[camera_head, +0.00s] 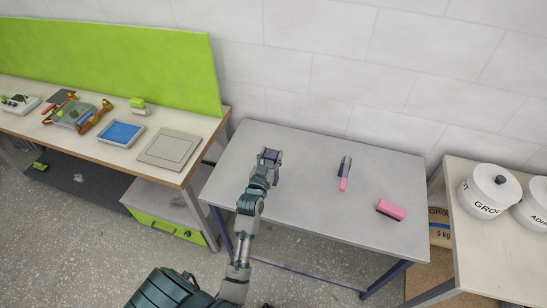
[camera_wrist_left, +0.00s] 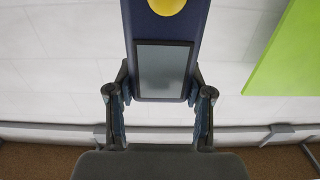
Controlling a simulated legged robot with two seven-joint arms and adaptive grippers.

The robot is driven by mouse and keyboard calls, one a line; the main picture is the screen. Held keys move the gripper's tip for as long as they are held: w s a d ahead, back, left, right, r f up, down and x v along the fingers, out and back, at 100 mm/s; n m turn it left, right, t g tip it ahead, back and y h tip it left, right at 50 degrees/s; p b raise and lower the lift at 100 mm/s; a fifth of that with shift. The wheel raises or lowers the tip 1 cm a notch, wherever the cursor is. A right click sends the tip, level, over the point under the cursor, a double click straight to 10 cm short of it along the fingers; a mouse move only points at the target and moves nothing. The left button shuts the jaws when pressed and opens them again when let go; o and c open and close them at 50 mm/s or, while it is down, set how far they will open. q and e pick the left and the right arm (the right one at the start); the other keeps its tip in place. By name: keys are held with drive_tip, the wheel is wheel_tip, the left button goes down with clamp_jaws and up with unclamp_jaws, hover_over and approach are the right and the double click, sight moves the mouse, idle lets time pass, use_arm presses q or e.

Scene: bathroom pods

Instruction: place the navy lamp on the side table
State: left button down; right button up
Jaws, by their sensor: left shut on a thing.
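The navy lamp fills the top middle of the left wrist view (camera_wrist_left: 148,28), with a dark grey panel and part of a yellow disc on its face. My left gripper (camera_wrist_left: 160,102) is shut on it, one finger at each side. In the head view my left gripper (camera_head: 270,156) is over the left back part of a grey table (camera_head: 305,205), which I take for the side table. The lamp is mostly hidden there by the gripper, and I cannot tell whether it touches the tabletop. My right gripper is not in view.
On the grey table are a grey-and-pink tool (camera_head: 345,172) and a pink block (camera_head: 391,209). A workbench (camera_head: 195,150) with a blue tray (camera_head: 121,133) and a green back panel (camera_head: 110,62) stands left. White pots (camera_head: 485,192) stand on a table at right.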

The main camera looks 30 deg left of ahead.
use_arm(q)
drive_tip(key=w+a, duration=0.2)
drive_tip(key=w, duration=0.1)
drive_tip(key=shift+f, duration=0.35)
drive_tip(key=f, duration=0.3)
drive_tip(key=shift+s+d+f+b, duration=0.1)
drive_tip(key=shift+d+f+b, duration=0.1)
drive_tip(key=shift+d+b, duration=0.15)
drive_tip(key=c, duration=0.6)
unclamp_jaws()
drive_tip(key=shift+o, duration=0.7)
drive_tip(key=v, duration=1.2)
drive_tip(key=shift+a, duration=0.35)
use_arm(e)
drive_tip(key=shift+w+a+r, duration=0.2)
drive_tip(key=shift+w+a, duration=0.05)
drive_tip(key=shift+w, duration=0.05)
